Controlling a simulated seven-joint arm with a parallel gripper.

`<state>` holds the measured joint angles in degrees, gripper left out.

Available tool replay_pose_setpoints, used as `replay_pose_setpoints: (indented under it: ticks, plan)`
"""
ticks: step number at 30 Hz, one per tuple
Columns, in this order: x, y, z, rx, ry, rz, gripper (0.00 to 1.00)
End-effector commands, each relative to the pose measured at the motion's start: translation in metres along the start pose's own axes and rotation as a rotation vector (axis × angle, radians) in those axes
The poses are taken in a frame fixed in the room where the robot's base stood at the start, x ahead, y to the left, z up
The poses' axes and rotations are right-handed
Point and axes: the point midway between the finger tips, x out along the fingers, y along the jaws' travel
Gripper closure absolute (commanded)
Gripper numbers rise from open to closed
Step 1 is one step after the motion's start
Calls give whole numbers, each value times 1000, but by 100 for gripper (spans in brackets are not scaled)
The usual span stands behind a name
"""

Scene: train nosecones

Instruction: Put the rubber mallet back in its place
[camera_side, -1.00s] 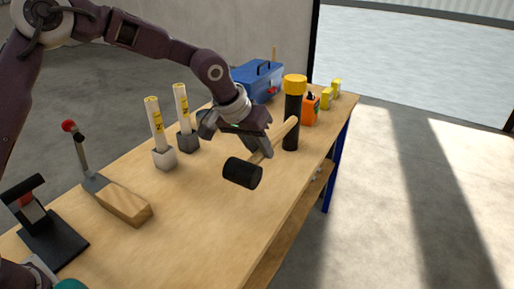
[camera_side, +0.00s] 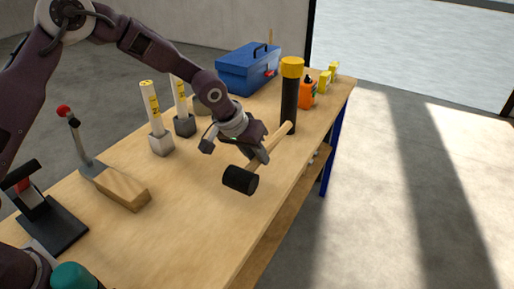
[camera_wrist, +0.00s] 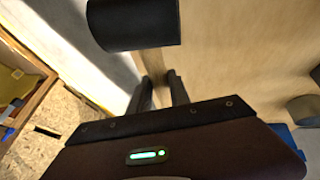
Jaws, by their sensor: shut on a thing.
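The rubber mallet has a black cylindrical head (camera_side: 240,180) and a pale wooden handle (camera_side: 279,137). My gripper (camera_side: 260,155) is shut on the handle, between the head and the far end. The handle slants up and right towards a black cylinder with a yellow cap (camera_side: 291,68); I cannot tell whether they touch. The mallet appears over the right front side of the bench; its height is unclear.
The wooden bench (camera_side: 190,225) has clear room in front. A blue toolbox (camera_side: 247,72), an orange bottle (camera_side: 306,95) and yellow items (camera_side: 325,80) stand at the back. Two white tubes on blocks (camera_side: 151,108), a lever on a wooden block (camera_side: 122,188) and a black stand (camera_side: 52,230) are left.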

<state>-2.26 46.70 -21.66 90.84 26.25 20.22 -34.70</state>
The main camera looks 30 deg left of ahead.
Motion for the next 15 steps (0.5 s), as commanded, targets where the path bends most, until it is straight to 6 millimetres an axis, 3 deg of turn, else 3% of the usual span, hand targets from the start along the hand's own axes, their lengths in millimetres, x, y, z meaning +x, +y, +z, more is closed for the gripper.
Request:
replay_pose_setpoints:
  ticks: [15]
  plan:
    - [35, -7, 15, 1, 1, 2, 100]
